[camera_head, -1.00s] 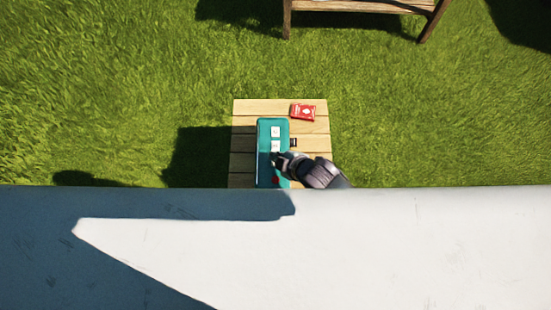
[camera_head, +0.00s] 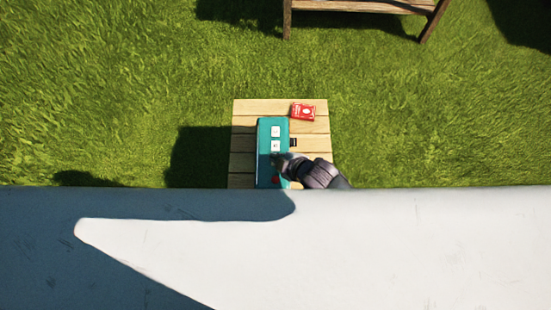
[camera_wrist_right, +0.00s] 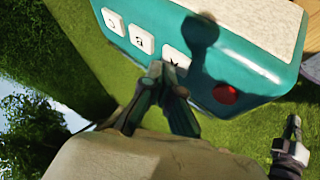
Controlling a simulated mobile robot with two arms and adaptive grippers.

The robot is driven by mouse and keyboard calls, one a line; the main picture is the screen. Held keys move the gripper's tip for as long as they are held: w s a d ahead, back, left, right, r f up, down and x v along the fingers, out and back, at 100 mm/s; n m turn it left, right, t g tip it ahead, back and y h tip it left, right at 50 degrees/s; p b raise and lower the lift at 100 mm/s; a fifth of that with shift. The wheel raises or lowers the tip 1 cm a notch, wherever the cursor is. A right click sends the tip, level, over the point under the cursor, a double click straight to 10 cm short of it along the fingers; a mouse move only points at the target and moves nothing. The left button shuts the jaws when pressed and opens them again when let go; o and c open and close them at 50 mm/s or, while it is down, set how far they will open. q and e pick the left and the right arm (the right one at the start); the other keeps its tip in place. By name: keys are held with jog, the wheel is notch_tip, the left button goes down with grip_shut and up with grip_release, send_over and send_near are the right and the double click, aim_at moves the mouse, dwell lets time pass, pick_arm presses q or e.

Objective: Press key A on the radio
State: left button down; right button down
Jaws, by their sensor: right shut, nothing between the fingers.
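The teal radio (camera_head: 263,150) lies on a small wooden table, with white keys in a row and a red button (camera_head: 275,180) near its front end. In the head view the far key (camera_head: 276,131) and the middle key (camera_head: 276,146) show clear. My right gripper (camera_head: 279,160) is shut and empty over the third key. In the wrist view its fingertips (camera_wrist_right: 162,72) are at the edge of that key (camera_wrist_right: 177,58) and partly cover it; contact cannot be told. What looks like my left gripper (camera_wrist_right: 292,140) shows at lower right.
A red packet (camera_head: 303,112) lies on the slatted table (camera_head: 245,106) behind the radio. A small black item (camera_head: 293,142) is at the radio's right side. A wooden bench (camera_head: 360,6) stands beyond on the grass. My white body hides the near side.

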jog(key=shift+f, duration=0.35)
jog(key=shift+r, duration=0.1)
dwell(0.4)
jog(key=shift+r+p, duration=0.75)
notch_tip(320, 180, up, 5)
jog(key=p, duration=0.5)
jog(key=shift+r, duration=0.1)
dwell(0.5)
